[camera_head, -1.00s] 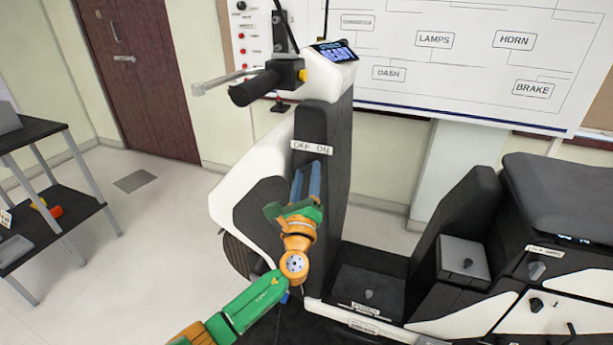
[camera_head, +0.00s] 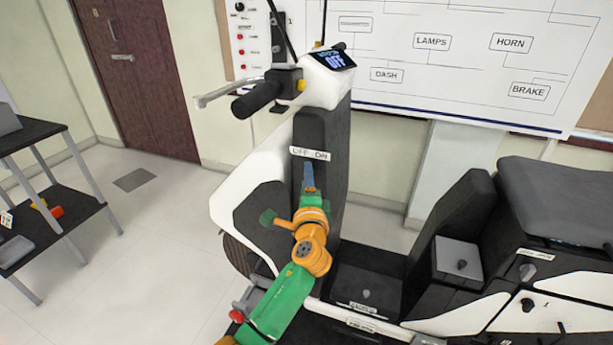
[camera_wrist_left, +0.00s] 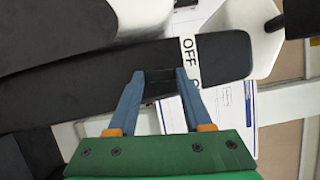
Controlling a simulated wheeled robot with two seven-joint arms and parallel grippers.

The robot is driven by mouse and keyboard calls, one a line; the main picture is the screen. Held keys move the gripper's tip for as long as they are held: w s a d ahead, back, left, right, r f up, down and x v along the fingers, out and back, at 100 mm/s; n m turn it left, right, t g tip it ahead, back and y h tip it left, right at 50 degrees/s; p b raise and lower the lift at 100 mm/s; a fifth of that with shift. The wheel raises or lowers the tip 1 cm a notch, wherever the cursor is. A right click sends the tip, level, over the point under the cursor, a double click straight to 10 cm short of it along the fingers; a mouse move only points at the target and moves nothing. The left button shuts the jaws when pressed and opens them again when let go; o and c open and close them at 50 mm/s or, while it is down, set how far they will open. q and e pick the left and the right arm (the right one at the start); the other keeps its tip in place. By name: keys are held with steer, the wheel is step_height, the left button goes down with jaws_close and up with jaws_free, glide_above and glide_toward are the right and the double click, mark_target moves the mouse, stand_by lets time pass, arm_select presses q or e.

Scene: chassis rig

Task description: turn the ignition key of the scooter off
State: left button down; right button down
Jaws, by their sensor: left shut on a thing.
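The scooter's black front column (camera_head: 322,125) stands upright in the head view, with a white OFF ON label (camera_head: 310,153) on it. The small display (camera_head: 334,59) on top now reads OFF. My left gripper (camera_head: 308,168) reaches the column just below the label, with its fingers seen nearly edge-on. In the left wrist view, the blue fingers (camera_wrist_left: 159,78) are shut on a small dark piece between their tips, which I take as the ignition key. The key is hardly distinguishable from the black column and is hidden in the head view. My right gripper is not in view.
The handlebar grip (camera_head: 258,96) and brake lever (camera_head: 217,93) stick out left above my arm. The scooter's seat (camera_head: 560,195) is at the right. A shelf (camera_head: 50,200) stands far left. A whiteboard (camera_head: 460,70) hangs behind. Floor between shelf and scooter is clear.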

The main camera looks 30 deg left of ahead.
arm_select(q)
steer(key=shift+r+n+p, duration=0.1)
steer(key=shift+n+p, duration=0.2)
steer(key=shift+n, duration=0.4)
steer(key=shift+c, duration=1.6)
jaws_free()
steer(key=shift+w, duration=0.1)
steer(key=shift+d, duration=0.1)
steer(key=b+v, duration=0.1)
steer(key=v, duration=0.6)
